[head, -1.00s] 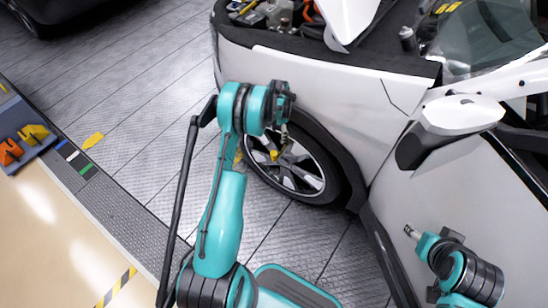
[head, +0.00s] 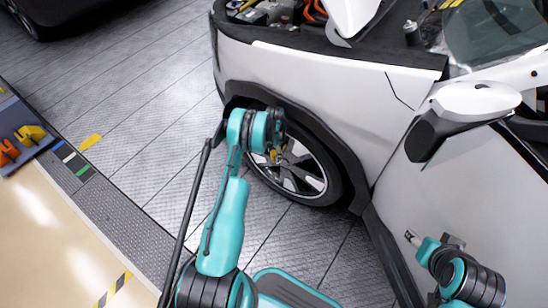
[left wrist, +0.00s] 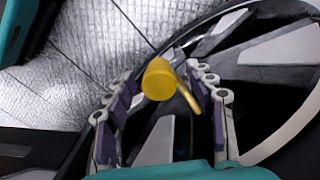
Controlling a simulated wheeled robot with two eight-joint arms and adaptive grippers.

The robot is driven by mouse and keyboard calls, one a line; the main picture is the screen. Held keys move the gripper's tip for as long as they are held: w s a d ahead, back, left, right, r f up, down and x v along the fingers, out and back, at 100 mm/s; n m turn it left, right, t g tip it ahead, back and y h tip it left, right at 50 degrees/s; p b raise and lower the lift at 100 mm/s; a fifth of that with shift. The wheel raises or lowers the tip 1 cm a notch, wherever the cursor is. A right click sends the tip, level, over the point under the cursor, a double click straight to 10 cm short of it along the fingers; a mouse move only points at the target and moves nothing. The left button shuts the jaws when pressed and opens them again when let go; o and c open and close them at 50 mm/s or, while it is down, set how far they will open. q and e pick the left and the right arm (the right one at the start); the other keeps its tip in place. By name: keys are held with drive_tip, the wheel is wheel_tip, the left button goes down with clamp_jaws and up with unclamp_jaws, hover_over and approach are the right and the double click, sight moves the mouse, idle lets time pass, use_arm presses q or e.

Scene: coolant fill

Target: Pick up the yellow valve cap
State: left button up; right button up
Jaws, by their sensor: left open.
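The yellow valve cap (left wrist: 158,80) is at the wheel of the white car, and also shows as a small yellow spot in the head view (head: 273,155). In the left wrist view it appears between the two fingers of my left gripper (left wrist: 165,78), which is open. A thin yellow rod-like part (left wrist: 188,98) shows beside the cap. No finger clearly touches the cap. In the head view my left gripper (head: 278,150) is in front of the wheel (head: 302,172) and hides its left part. My right gripper (head: 411,237) is beside the car door, its jaws too small to read.
The white car (head: 330,85) stands at the right with its hood area open. Its side mirror (head: 465,108) juts out above my right arm. Orange and yellow items (head: 22,142) lie at the left edge. The metal floor (head: 150,110) left of the wheel is clear.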

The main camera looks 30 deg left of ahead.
use_arm(q)
drive_tip(key=shift+r, duration=0.1)
drive_tip(key=c, duration=0.9)
drive_tip(key=shift+o, duration=0.2)
